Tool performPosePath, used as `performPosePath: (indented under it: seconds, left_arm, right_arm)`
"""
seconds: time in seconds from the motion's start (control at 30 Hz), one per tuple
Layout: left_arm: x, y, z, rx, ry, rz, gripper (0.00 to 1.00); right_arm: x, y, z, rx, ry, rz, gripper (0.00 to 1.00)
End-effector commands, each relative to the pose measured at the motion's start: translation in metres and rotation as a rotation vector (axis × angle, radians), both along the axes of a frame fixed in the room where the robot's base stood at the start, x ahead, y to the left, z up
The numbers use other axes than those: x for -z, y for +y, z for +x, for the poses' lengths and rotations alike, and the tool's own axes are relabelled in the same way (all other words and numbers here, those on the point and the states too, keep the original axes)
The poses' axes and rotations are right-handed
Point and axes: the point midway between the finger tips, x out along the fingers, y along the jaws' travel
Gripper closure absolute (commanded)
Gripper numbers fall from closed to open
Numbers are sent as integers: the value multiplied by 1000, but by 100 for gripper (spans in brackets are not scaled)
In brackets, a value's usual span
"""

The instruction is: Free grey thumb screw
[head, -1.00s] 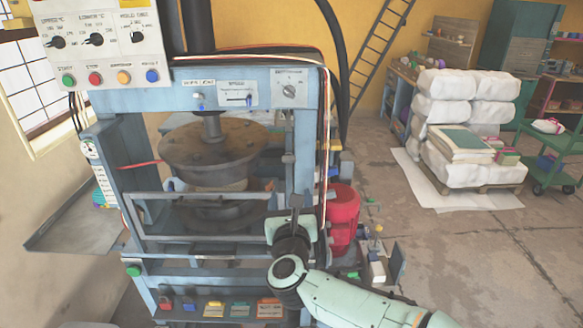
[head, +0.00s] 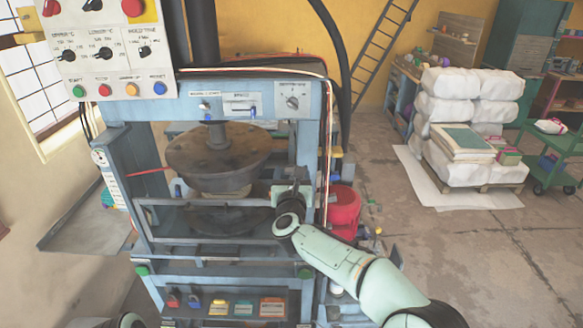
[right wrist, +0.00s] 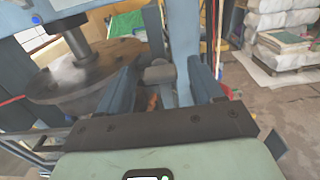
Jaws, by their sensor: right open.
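The press (head: 180,110) stands ahead with a dark round platen (head: 218,155) in its blue frame. My right gripper (head: 297,176) is in front of the frame's right upright, beside the platen. In the right wrist view its two fingers (right wrist: 160,74) are apart. A small grey knob-like part (right wrist: 158,72), which looks like the grey thumb screw, shows between and beyond them. I cannot tell whether either finger touches it. In the head view the gripper hides this spot. My left gripper is not in view.
A guard rail frame (head: 200,238) crosses the press front below the platen. A control box (head: 95,50) hangs at upper left. White sacks (head: 445,110) are stacked at the back right, with open floor before them.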

Motion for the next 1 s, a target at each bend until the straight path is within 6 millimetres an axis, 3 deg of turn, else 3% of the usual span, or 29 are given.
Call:
performPosePath:
  seconds: [0.33, 0.5, 1.0]
  left_arm:
    - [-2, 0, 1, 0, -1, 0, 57]
    - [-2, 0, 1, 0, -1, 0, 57]
    - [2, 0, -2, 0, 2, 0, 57]
  right_arm:
    - [2, 0, 4, -1, 2, -1, 34]
    - [2, 0, 4, -1, 1, -1, 89]
    - [1, 0, 4, 0, 0, -104, 90]
